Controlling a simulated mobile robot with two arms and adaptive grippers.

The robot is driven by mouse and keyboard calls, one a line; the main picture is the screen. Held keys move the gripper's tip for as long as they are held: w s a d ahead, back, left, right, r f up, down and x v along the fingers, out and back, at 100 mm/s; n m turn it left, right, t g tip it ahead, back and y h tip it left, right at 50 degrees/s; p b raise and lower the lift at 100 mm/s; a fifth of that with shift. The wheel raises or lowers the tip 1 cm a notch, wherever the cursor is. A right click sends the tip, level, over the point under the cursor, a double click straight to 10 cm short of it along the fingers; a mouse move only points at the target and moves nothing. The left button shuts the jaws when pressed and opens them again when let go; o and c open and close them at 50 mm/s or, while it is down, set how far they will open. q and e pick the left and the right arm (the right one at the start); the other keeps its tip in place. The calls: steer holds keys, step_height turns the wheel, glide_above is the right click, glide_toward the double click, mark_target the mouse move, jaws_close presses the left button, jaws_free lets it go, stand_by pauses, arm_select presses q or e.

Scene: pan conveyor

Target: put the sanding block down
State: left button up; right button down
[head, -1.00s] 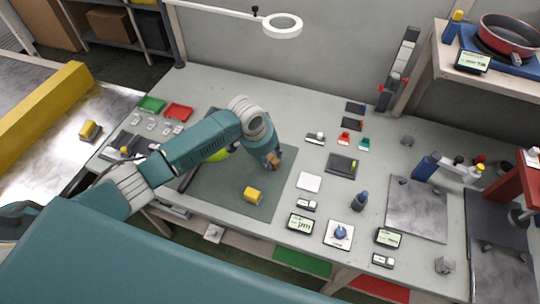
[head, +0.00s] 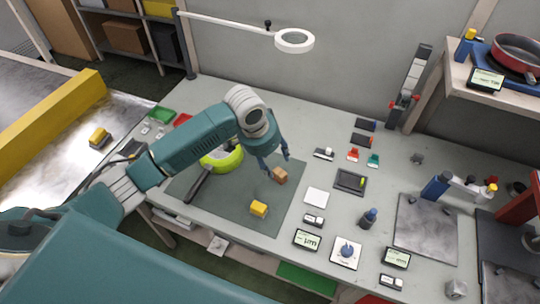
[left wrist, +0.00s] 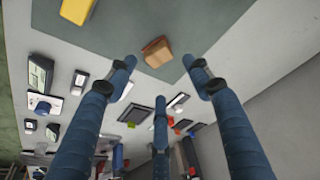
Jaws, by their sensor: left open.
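The sanding block (head: 280,176), a small tan-brown block, rests on the dark green mat (head: 230,215) near its far right part. It also shows in the left wrist view (left wrist: 157,52), close to the mat's edge. My left gripper (head: 277,164) is open and empty just above and behind the block. In the left wrist view its blue fingers (left wrist: 160,78) are spread wide, with the block beyond their tips and clear of them. My right gripper is not in view.
A yellow block (head: 259,209) lies on the mat in front of the sanding block. A pan with a lime-green rim (head: 235,165) sits on the mat, partly behind my arm. A white square (head: 316,197) and small devices stand to the right.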

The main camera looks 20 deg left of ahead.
arm_select(q)
steer(key=shift+v, duration=2.05)
